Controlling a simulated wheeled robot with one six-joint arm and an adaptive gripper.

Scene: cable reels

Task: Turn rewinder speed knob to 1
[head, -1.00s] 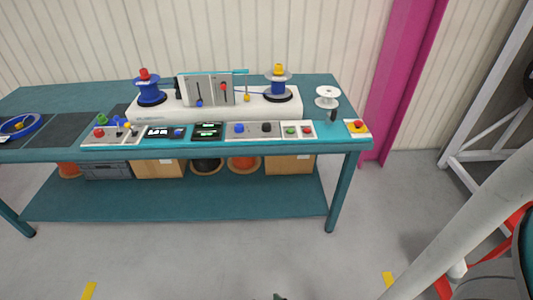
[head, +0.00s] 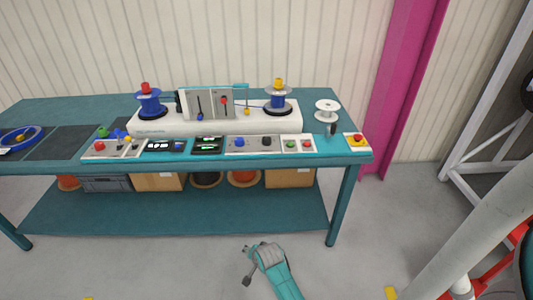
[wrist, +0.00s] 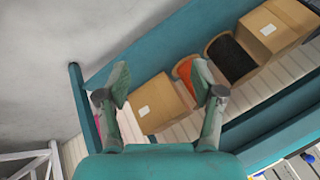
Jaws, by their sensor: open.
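A grey control panel (head: 252,143) lies along the front edge of the teal bench. It carries a blue knob (head: 239,142) and a black knob (head: 266,141). Their markings are too small to read, so I cannot tell which is the rewinder speed knob or its setting. My gripper (head: 249,264) is low in front of the bench, well apart from the panel. In the wrist view my gripper (wrist: 160,88) is open and empty, its fingers spread, with the lower shelf behind. No clear view of the knobs shows there.
The bench (head: 310,160) also bears a white rewinder (head: 215,120) with a blue reel (head: 150,103) and a grey reel (head: 279,99). A red emergency button (head: 357,140) sits at its right corner. Cardboard boxes (wrist: 160,103) stand on the lower shelf. The floor in front is clear.

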